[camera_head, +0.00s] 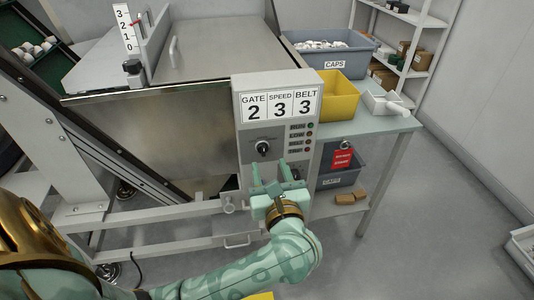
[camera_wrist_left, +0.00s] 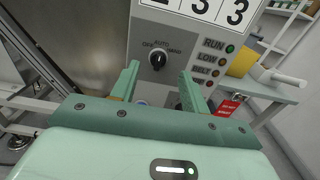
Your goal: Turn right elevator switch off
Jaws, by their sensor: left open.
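The grey control panel (camera_head: 277,120) bears a black rotary switch (camera_head: 263,148) on its front. The switch also shows in the wrist view (camera_wrist_left: 158,60), with the labels OFF at its left, AUTO above and HAND at its right. Its handle seems roughly upright, near AUTO; the exact setting is hard to read. My left gripper (camera_head: 269,170) is open and empty in front of the panel, its fingers pointing at it just below the switch. In the wrist view the fingers (camera_wrist_left: 159,80) stand left and right of the switch, apart from it. Lower controls are partly hidden behind the gripper. My right gripper is not in view.
Indicator lights (camera_head: 310,137) line the panel's right side, under a display (camera_head: 281,105) reading gate 2, speed 3, belt 3. A table (camera_head: 375,125) with a yellow bin (camera_head: 338,95) stands to the right. A red tag (camera_head: 342,159) hangs beside the panel. Metal frame bars (camera_head: 150,218) run left.

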